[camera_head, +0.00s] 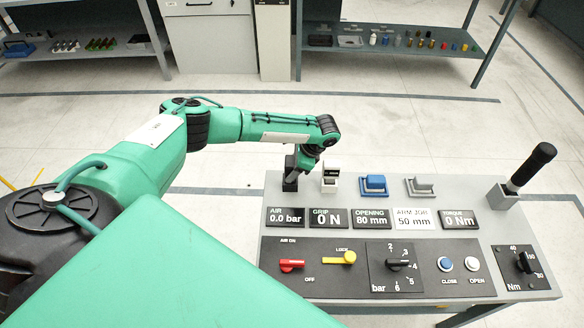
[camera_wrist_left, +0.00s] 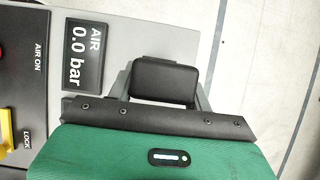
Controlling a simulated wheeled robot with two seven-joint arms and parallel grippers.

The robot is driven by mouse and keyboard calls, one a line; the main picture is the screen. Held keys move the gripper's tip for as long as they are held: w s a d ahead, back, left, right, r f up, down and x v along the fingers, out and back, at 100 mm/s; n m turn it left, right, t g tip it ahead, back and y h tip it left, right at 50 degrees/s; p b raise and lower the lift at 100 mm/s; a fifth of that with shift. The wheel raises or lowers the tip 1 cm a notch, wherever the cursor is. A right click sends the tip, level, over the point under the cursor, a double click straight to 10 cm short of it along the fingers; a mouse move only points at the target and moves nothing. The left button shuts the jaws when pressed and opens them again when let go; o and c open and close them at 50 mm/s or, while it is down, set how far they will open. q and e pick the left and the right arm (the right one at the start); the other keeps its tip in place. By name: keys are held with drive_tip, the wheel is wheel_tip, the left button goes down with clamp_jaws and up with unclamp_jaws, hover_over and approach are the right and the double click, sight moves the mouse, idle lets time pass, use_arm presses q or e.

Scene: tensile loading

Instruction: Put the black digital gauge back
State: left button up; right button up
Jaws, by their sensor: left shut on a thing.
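The black digital gauge (camera_wrist_left: 165,80) shows as a dark rounded block between the two grey fingers of my left gripper (camera_wrist_left: 163,92) in the left wrist view. My left gripper (camera_head: 292,170) points down at the back left corner of the console in the head view, shut on the gauge. A dark block (camera_head: 290,185) shows just under its fingers, behind the AIR display (camera_head: 286,216). I cannot tell whether the gauge is seated in a holder or just above the console. My right gripper is not in view.
Close to the right of my gripper stands a white, black-topped piece (camera_head: 331,175). Beyond it are a blue piece (camera_head: 374,184), a grey piece (camera_head: 420,186) and an upright black handle (camera_head: 530,166). The grey console (camera_head: 455,190) carries displays and knobs in front. Shelves stand far behind.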

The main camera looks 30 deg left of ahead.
use_arm(q)
drive_tip(key=shift+f, duration=0.3)
drive_tip(key=o, duration=1.2)
drive_tip(key=shift+o, duration=0.2)
